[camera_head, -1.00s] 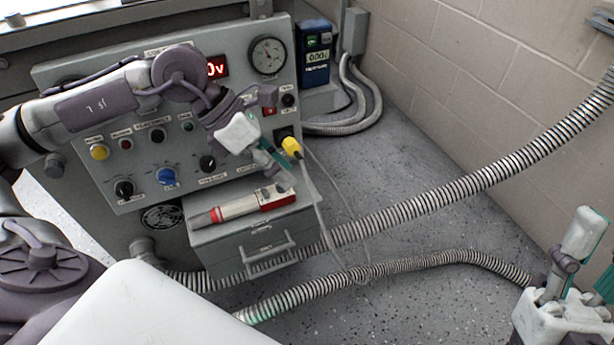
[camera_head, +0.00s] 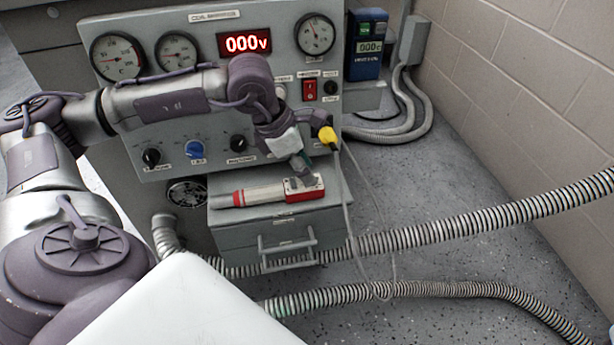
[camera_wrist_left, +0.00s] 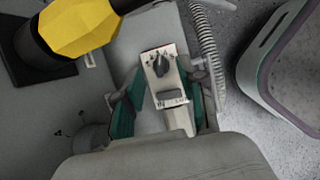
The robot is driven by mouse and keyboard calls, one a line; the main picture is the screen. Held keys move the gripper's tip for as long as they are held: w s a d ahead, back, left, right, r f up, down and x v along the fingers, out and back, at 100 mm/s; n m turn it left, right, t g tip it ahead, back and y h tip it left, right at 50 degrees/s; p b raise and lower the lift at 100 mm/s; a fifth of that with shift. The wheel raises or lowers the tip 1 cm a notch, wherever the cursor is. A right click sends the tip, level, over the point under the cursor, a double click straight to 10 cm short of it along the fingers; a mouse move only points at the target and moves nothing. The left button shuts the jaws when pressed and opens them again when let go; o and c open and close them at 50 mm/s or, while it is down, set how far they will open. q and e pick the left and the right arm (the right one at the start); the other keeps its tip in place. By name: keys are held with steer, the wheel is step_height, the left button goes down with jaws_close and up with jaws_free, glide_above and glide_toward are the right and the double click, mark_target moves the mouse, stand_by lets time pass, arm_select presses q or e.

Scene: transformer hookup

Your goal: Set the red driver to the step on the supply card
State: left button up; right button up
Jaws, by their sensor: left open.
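My left gripper (camera_head: 303,172) is just above the block end. In the wrist view its teal fingers are open, one on each side of the driver; whether they touch it I cannot tell. I cannot make out a supply card. My right gripper is not in view.
The grey control panel (camera_head: 190,95) with gauges, knobs and a red 000 V display stands behind. A yellow plug (camera_head: 327,135) with a cable is close beside my left gripper; it looms large in the wrist view (camera_wrist_left: 75,30). A ribbed hose (camera_head: 470,236) crosses the floor at right.

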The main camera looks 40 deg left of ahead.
arm_select(q)
steer(key=shift+w+d+f, duration=0.2)
steer(key=shift+f, duration=0.4)
jaws_close()
stand_by(1.0)
jaws_free()
steer(key=shift+r, duration=0.1)
